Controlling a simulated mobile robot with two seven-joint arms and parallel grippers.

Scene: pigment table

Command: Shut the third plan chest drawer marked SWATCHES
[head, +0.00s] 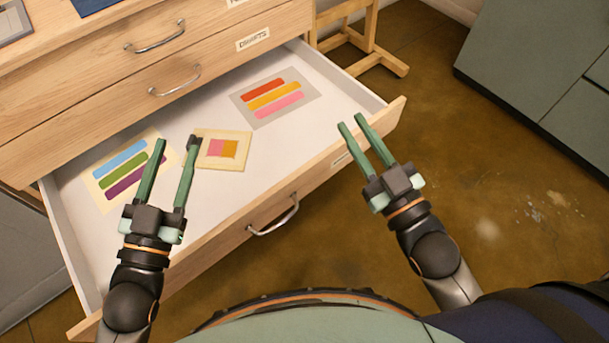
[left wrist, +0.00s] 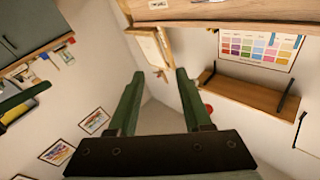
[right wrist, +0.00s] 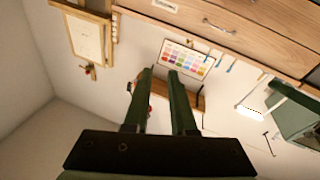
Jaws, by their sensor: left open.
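The plan chest drawer (head: 255,244) is pulled far out, with its wooden front and metal handle (head: 273,215) facing me. A small label (head: 342,159) on its front is too foreshortened to read. Inside lie two striped swatch sheets (head: 273,97) (head: 125,172) and a square tile or card (head: 222,150) with a pink and orange patch. My left gripper (head: 177,142) is open and empty above the left part of the drawer. My right gripper (head: 351,121) is open and empty above the right end of the drawer front. I see no contact with the handle.
Two drawer fronts above are shut, with handles (head: 155,37) (head: 175,80) and a label (head: 252,39). A wooden stand (head: 366,40) is behind right. A grey-green cabinet (head: 540,60) stands far right. The brown floor (head: 500,190) between is clear.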

